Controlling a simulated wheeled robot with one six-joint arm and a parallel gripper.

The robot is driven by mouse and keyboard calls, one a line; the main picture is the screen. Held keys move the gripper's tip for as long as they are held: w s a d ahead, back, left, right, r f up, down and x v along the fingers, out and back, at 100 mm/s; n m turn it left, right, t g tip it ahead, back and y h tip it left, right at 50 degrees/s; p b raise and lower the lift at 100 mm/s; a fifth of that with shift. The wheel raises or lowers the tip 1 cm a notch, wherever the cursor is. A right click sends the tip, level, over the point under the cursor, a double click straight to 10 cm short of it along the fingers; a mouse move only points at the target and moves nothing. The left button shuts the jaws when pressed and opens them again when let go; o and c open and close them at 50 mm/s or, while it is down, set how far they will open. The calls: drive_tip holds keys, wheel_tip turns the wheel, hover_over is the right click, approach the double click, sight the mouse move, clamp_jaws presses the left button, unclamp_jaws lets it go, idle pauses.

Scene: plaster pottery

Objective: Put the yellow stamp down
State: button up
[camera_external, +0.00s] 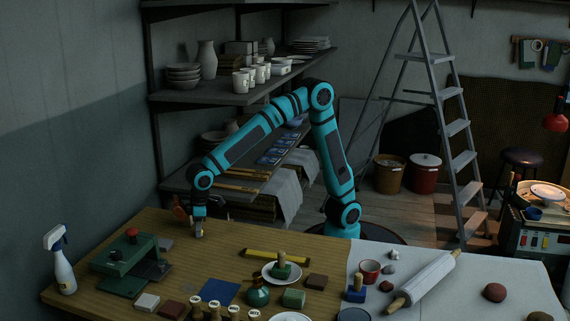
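My gripper (198,232) points down just above the far left part of the wooden table (225,252). It is small and dark in this view, and I cannot tell whether its fingers are open or shut or hold something. I cannot make out a yellow stamp for certain. A green stamp (282,271) with a wooden handle stands on a white plate (270,275) mid-table. A blue stamp (355,294) with a wooden handle stands to its right.
A green press (125,255) with a red knob and a spray bottle (61,265) stand left of my gripper. A yellow bar (277,257) lies to its right. Several pale-topped wooden pieces (214,310) stand at the front. Bare wood lies around my gripper.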

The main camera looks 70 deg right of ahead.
drive_tip(key=o, duration=0.4)
drive_tip(key=r, duration=0.8)
drive_tip(key=s+r, duration=0.1)
drive_tip(key=r, duration=0.3)
drive_tip(key=shift+s+d+r, duration=0.1)
drive_tip(key=shift+d, duration=0.3)
